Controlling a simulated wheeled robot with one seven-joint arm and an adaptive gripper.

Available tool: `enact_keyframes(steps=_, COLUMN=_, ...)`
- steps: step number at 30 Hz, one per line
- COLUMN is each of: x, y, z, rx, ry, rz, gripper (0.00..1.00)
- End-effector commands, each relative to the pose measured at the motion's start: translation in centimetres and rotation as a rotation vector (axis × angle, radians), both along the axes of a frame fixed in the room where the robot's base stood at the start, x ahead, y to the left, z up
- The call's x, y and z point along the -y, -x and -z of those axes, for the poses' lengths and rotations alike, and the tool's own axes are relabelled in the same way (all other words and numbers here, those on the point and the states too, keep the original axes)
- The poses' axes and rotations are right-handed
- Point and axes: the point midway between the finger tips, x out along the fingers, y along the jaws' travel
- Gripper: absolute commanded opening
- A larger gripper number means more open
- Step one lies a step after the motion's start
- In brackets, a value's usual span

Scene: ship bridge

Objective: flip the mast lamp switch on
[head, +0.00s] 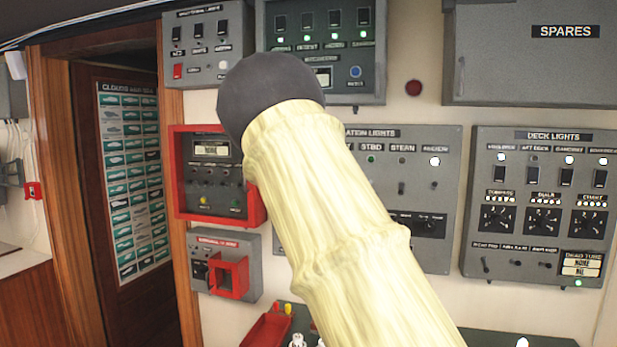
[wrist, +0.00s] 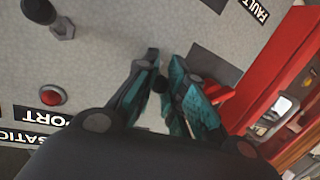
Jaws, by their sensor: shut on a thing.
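The grey navigation lights panel (head: 448,150) is partly hidden behind my arm in the head view. Its stbd, stern and rightmost columns show, with a bright white lamp at the right. The mast lamp and its label are hidden. My gripper does not show in the head view. In the wrist view my gripper (wrist: 162,78) is shut on a small dark switch lever (wrist: 160,83) at the panel face, which fits the mast lamp switch. The fingers cover most of it, so its position cannot be told. A red lamp (wrist: 53,95) and PORT label lie left of the fingers.
Another toggle lever (wrist: 62,28) stands left of the fingers. A red-framed box (head: 178,180) adjoins the panel's left side. The deck lights panel (head: 545,150) is at the right. A red tray (head: 265,330) lies below.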

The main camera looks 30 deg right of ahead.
Motion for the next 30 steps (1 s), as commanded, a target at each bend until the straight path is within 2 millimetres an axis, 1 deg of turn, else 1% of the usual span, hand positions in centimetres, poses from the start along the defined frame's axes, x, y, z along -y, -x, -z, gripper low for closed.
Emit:
enact_keyframes(steps=1, x=0.06, y=-0.04, z=-0.96, rx=-0.014, ry=-0.018, rz=0.000, gripper=0.00)
enact_keyframes(steps=3, x=0.10, y=-0.05, z=-1.07, rx=-0.035, ry=-0.044, rz=0.000, gripper=0.00)
enact_keyframes(steps=12, x=0.25, y=-0.14, z=-1.27, rx=-0.095, ry=-0.115, rz=0.000, gripper=0.00)
enact_keyframes(steps=28, x=0.30, y=-0.17, z=-1.34, rx=-0.105, ry=-0.127, rz=0.001, gripper=0.00)
enact_keyframes(steps=29, x=0.30, y=-0.17, z=-1.36, rx=-0.105, ry=-0.127, rz=0.001, gripper=0.15)
enact_keyframes(steps=30, x=0.30, y=-0.17, z=-1.37, rx=-0.104, ry=-0.126, rz=0.001, gripper=0.23)
